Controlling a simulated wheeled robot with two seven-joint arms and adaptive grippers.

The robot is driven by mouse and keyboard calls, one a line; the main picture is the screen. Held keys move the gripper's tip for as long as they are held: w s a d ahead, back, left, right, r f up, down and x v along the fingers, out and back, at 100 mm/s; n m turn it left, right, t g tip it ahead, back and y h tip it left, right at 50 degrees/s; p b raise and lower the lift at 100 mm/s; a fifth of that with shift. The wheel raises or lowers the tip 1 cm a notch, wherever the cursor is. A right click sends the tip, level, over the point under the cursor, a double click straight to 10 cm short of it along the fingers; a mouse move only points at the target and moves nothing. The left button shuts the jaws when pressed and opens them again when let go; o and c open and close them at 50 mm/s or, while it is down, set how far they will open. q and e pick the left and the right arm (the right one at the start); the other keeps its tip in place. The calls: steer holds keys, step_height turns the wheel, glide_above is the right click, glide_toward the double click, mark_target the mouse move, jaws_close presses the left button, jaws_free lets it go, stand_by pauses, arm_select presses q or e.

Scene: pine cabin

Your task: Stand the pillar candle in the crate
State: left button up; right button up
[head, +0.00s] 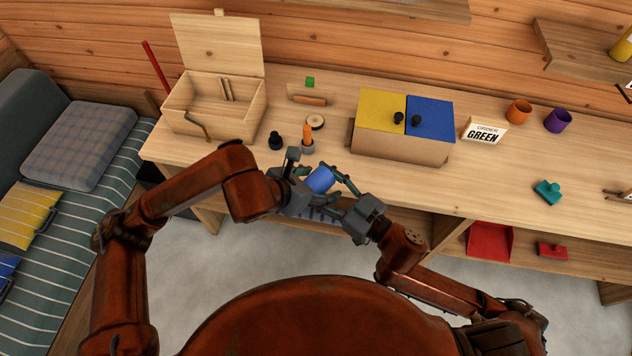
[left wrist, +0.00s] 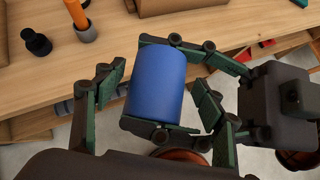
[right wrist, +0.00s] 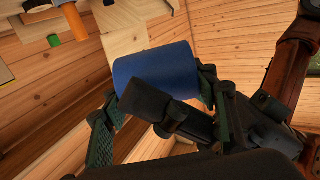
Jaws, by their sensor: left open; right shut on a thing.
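The blue cylinder, which I take as the pillar candle (head: 319,179), is held in the air in front of the table edge, tilted in the head view. My right gripper (head: 340,194) is shut on it. My left gripper (head: 303,184) is open, its fingers on either side of the candle in the left wrist view (left wrist: 155,80). I cannot tell whether they touch it. The candle also fills the middle of the right wrist view (right wrist: 155,68), partly covered by a dark gripper part. The wooden box with its lid up, likely the crate (head: 180,118), stands at the table's left end.
An orange stick in a grey holder (head: 307,145), a black knob-like piece (head: 275,141) and a round wooden piece (head: 315,122) stand behind the grippers. A box with yellow and blue lids (head: 400,146) stands right of them. The table's front strip is mostly clear.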

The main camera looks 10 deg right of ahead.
arm_select(q)
steer(key=shift+c, duration=0.5)
steer(key=shift+s+d, duration=0.1)
steer(key=shift+s, duration=0.05)
steer(key=c, duration=1.3)
arm_select(e)
steer(key=shift+r, duration=0.1)
arm_select(q)
steer(key=shift+c, duration=0.6)
arm_select(e)
steer(key=o, duration=1.5)
